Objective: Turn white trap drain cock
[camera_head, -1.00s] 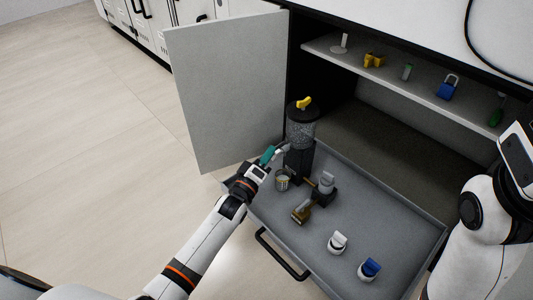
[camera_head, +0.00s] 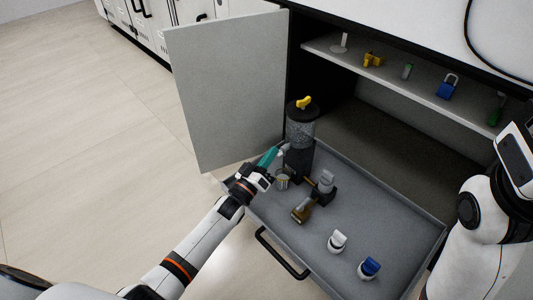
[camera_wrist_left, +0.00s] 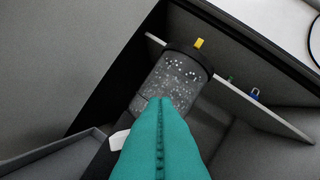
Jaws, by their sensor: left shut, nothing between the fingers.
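The trap is a clear, speckled cylinder (camera_head: 301,132) with a black cap, a yellow top knob (camera_head: 304,102) and a dark base, standing at the drawer's back left. A small white piece (camera_head: 284,147), seemingly the drain cock, sticks out at its lower left; it also shows in the left wrist view (camera_wrist_left: 118,140). My left gripper (camera_head: 274,151) has its teal fingers shut with nothing between them, right beside the white piece. In the left wrist view the fingers (camera_wrist_left: 157,104) overlap the cylinder's lower part. Contact cannot be told. My right gripper is out of view.
The open grey drawer (camera_head: 395,222) also holds a small metal cup (camera_head: 282,180), a brass fitting (camera_head: 302,212), a white-handled part (camera_head: 338,241) and a blue-handled part (camera_head: 369,268). An open cabinet door (camera_head: 228,92) stands left of the trap. A shelf (camera_head: 420,88) hangs above.

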